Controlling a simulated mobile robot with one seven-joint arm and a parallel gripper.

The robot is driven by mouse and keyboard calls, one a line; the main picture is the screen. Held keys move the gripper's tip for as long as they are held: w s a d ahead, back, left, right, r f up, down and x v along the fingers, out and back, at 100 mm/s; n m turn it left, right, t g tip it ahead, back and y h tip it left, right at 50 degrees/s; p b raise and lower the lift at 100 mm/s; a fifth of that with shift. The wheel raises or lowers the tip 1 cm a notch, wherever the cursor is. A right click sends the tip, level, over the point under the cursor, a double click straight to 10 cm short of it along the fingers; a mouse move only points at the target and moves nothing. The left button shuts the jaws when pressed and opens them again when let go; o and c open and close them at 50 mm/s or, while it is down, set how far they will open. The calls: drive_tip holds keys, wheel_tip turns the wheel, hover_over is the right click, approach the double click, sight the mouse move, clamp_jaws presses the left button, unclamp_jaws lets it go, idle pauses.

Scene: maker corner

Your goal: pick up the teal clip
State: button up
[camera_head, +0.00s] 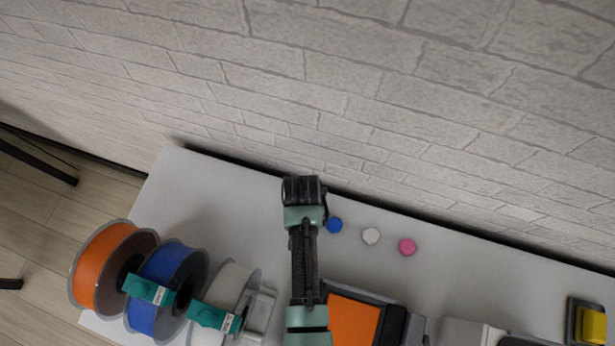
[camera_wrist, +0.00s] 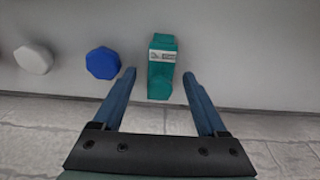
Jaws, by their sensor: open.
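In the wrist view a teal clip (camera_wrist: 161,52) with a small white label stands out on the light grey tabletop. My gripper (camera_wrist: 159,76) is open, one finger on each side of this clip, with a gap visible on both sides. The clip's height relative to the fingertips is hard to tell. In the head view my gripper (camera_head: 304,190) is near the table's back edge and hides this clip. Two other teal labelled pieces show there, one at the blue spool (camera_head: 148,289) and one at the white spool (camera_head: 215,317).
A blue disc (camera_head: 335,225), white disc (camera_head: 371,236) and pink disc (camera_head: 407,246) lie right of my gripper. Orange (camera_head: 97,270), blue (camera_head: 160,268) and white (camera_head: 232,283) spools stand at left. A yellow-topped box (camera_head: 590,325) is far right. A brick wall (camera_head: 380,110) rises behind.

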drive_tip(key=shift+f, duration=0.3)
drive_tip(key=shift+c, duration=0.2)
clamp_jaws()
